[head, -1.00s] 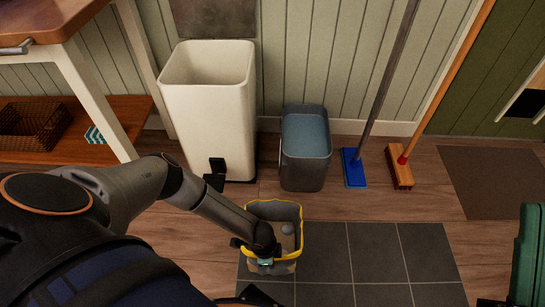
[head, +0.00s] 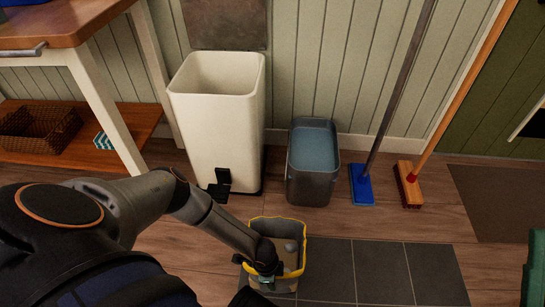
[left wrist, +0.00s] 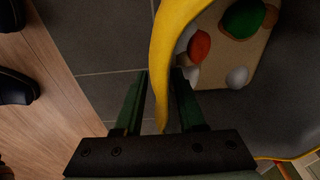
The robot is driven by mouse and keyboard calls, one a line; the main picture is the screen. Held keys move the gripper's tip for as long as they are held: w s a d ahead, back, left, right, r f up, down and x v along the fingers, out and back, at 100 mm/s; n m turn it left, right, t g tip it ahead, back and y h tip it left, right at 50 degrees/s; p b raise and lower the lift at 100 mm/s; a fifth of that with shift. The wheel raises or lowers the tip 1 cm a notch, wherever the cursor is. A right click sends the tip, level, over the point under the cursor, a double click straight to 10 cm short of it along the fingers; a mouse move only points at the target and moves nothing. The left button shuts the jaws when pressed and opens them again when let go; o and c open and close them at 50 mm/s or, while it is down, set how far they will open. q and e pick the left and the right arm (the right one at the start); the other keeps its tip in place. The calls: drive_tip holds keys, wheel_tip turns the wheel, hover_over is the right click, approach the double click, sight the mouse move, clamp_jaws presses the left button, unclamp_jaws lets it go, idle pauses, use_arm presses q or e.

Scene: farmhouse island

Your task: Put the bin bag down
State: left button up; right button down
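The bin bag (head: 294,224), grey with a yellow rim, appears to stand upright on the dark floor tiles in the head view. Its yellow rim (left wrist: 166,50) also shows in the left wrist view, with red, green, white and brown rubbish inside. My left gripper (head: 268,278) is at the bag's near rim. In the left wrist view its two fingers (left wrist: 160,85) are apart, one on each side of the rim, with floor visible between the left finger and the rim.
A white pedal bin (head: 217,130) with its lid up stands against the wall. A grey bucket (head: 312,180) of bluish water, a blue mop (head: 362,186) and a broom (head: 409,186) are to its right. Tiles (head: 385,270) right of the bag are clear.

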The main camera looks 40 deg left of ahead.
use_arm(q)
drive_tip(key=shift+r, duration=0.1)
